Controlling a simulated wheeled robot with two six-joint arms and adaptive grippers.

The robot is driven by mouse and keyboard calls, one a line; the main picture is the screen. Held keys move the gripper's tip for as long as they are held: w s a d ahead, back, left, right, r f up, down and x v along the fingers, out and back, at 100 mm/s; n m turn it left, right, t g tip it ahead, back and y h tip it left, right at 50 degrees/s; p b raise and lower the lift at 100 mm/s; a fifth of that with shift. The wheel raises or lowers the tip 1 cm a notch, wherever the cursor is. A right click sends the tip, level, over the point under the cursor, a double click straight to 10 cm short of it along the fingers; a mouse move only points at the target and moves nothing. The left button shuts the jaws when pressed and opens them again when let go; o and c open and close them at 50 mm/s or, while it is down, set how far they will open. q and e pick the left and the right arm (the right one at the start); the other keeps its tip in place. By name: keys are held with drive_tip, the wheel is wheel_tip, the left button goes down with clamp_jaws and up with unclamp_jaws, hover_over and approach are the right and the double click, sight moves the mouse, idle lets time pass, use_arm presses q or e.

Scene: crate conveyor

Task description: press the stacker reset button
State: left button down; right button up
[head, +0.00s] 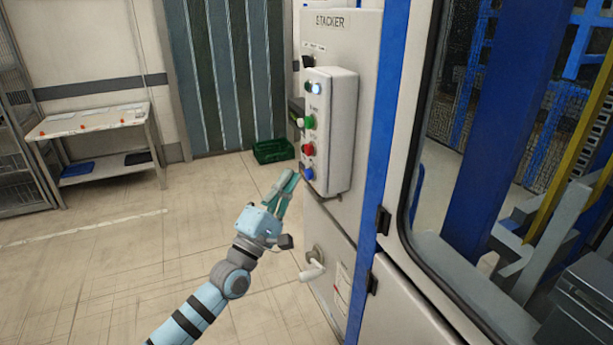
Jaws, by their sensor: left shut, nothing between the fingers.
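The labels are too small to read, so I cannot tell which button is marked reset. My left gripper (291,176) is shut and empty, its teal fingertips just left of the blue button. I cannot tell whether they touch it. My right gripper is not in view.
A door handle (314,268) sticks out from the cabinet below the box. A green crate (273,150) stands on the floor behind my gripper. A white table (90,122) stands at the left wall. The floor between is clear. A window frame fills the right.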

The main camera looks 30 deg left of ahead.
use_arm(q)
drive_tip(key=shift+w+d, duration=0.2)
drive_tip(key=shift+w, duration=0.1)
drive_tip(key=shift+w+d+b, duration=0.2)
drive_tip(key=shift+w+b, duration=0.15)
drive_tip(key=shift+b, duration=0.05)
idle(0.6)
idle(0.4)
drive_tip(key=shift+s+a+p, duration=0.45)
drive_tip(key=shift+s, duration=0.25)
drive_tip(key=s+a+p, duration=0.1)
drive_tip(key=s, duration=0.1)
drive_tip(key=s+a+p, duration=0.1)
drive_tip(key=s, duration=0.1)
drive_tip(key=shift+a, duration=0.4)
idle(0.5)
